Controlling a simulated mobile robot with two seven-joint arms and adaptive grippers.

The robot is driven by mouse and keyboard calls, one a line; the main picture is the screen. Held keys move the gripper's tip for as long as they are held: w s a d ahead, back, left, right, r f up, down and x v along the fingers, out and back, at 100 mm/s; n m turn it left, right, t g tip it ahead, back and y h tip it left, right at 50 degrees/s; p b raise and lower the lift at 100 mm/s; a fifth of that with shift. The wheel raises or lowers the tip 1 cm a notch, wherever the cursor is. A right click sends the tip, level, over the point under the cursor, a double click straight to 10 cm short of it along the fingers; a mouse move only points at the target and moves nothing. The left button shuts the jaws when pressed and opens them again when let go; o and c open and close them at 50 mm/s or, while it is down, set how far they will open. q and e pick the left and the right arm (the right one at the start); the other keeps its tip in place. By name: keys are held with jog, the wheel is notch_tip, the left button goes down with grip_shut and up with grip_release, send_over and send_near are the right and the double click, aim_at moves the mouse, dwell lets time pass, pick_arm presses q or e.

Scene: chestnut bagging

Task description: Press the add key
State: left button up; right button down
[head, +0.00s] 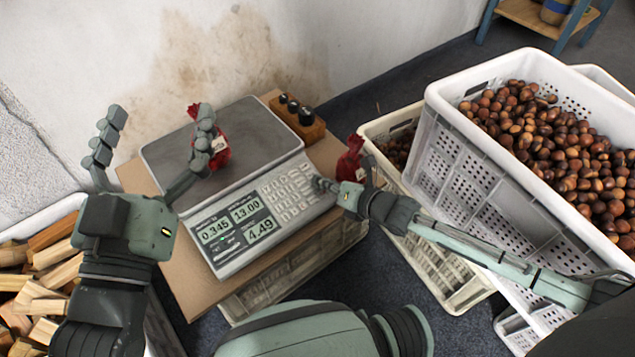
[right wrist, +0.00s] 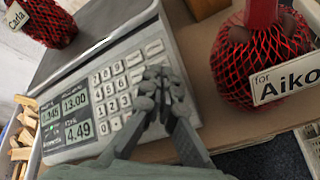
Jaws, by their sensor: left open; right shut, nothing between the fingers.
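The scale (head: 225,240) stands on a cardboard-topped crate, its display reading 0.345, 13.00 and 4.49. Its keypad (head: 290,192) also shows in the right wrist view (right wrist: 112,90). My right gripper (head: 318,184) is shut and empty, its fingertips (right wrist: 158,76) over the keypad's right-hand keys. They hide some keys; I cannot tell whether they touch, nor read which key is add. A red net bag (head: 220,152) labelled Carla (right wrist: 45,22) sits on the scale's plate. My left gripper (head: 160,120) is open, one finger in front of this bag and the other left of the scale.
A second red net bag, labelled Aiko (right wrist: 245,60), stands right of the scale, behind my right gripper. A wooden block with dark knobs (head: 298,118) is behind the scale. A white crate of chestnuts (head: 470,125) is at right; a crate of wood pieces (head: 45,216) at left.

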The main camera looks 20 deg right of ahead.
dwell(0.4)
jog(key=shift+s+r+p, duration=0.2)
jog(key=shift+r+p, duration=0.4)
jog(key=shift+p, duration=0.3)
jog(key=r+p, duration=0.1)
jog(key=s+r+p, duration=0.1)
jog(key=r+p, duration=0.2)
jog(key=p, duration=0.1)
jog(key=shift+s+d+r, duration=0.25)
jog(key=shift+d+r, duration=0.1)
jog(key=shift+r, duration=0.05)
dwell(1.3)
